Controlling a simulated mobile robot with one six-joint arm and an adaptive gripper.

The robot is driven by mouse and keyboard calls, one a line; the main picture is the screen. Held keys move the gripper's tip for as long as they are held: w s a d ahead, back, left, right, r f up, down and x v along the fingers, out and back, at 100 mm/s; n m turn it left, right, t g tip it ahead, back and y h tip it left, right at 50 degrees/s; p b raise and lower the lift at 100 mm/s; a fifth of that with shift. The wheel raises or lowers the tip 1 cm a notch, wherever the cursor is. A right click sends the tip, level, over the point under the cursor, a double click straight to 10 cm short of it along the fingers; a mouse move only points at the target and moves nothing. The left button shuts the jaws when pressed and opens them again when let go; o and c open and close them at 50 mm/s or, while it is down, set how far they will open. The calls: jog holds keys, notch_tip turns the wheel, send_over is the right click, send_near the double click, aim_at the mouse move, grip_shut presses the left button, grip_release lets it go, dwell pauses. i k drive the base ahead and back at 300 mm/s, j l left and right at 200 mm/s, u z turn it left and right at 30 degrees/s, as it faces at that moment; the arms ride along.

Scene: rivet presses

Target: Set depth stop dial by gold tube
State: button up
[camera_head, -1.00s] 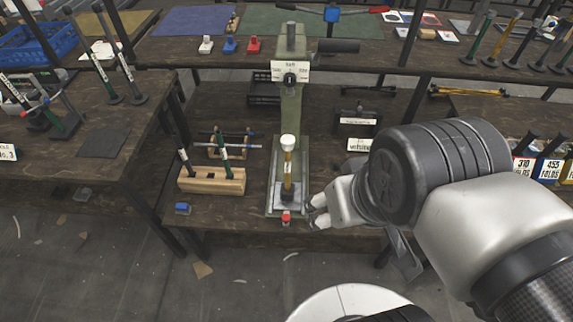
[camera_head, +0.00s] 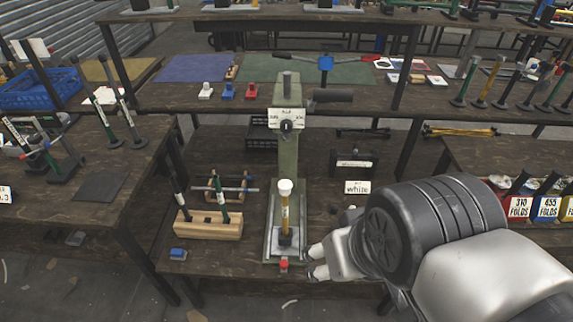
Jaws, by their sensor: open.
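The green rivet press (camera_head: 288,160) stands upright on the middle table. Its depth stop dial (camera_head: 286,126) is a dark knob on a white marked plate (camera_head: 274,117) near the top of the column; the marks are too small to read. A gold tube with a white cap (camera_head: 285,211) stands upright on the press base below the dial. My gripper (camera_head: 313,262) is open and empty, low at the right of the press base, well below the dial. Its fingers point left, close to a small red object (camera_head: 284,265) at the front of the base.
A wooden block (camera_head: 208,225) holding dark and green tools sits left of the press, with a blue piece (camera_head: 178,254) before it.

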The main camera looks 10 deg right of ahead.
aim_at(285, 127)
jog(key=i+l, duration=0.25)
jog(key=i+l+u, duration=0.1)
jog(key=l, duration=0.35)
jog(key=i+l, duration=0.35)
jog(key=u, duration=0.05)
